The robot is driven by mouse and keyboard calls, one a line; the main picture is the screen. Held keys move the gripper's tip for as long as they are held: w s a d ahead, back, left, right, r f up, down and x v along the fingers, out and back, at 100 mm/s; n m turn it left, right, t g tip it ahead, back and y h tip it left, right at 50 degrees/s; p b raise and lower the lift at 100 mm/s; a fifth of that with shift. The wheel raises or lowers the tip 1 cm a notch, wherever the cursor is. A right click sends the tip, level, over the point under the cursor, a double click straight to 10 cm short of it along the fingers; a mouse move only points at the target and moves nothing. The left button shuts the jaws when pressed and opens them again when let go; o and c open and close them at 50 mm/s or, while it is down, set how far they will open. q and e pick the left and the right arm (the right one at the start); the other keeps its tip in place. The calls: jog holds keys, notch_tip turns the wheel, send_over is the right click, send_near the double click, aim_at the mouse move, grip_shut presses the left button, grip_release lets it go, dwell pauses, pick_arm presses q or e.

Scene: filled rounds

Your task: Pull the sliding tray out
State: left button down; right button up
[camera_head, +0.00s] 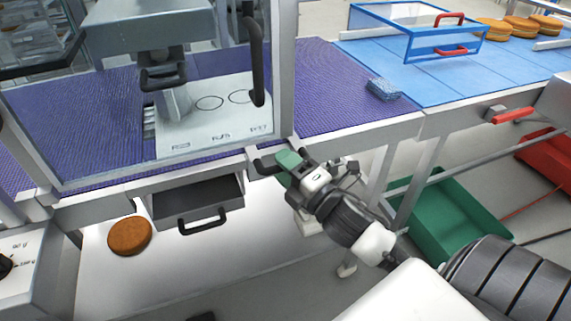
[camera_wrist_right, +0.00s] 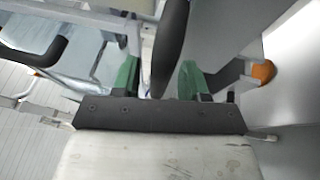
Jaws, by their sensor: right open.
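The sliding tray (camera_head: 195,203) is a dark grey, shallow drawer under the front beam of the machine, left of centre in the head view. Its black bar handle (camera_head: 203,219) is on its front. My right gripper (camera_head: 276,163) is open, up and right of the tray, close to the front beam. A short black handle (camera_head: 262,164) is beside its green fingertips. In the right wrist view, the green fingers (camera_wrist_right: 160,78) are apart, with a dark bar (camera_wrist_right: 171,45) showing between them or beyond; contact cannot be told. My left gripper is not in view.
A clear guard door with a black handle (camera_head: 257,72) stands above the beam. A brown round (camera_head: 130,236) lies on the white surface left of the tray. A green crate (camera_head: 450,213) and a red bin (camera_head: 548,158) are at right. A blue sponge (camera_head: 383,89) lies on the conveyor.

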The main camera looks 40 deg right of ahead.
jog(key=shift+c, duration=0.2)
grip_shut()
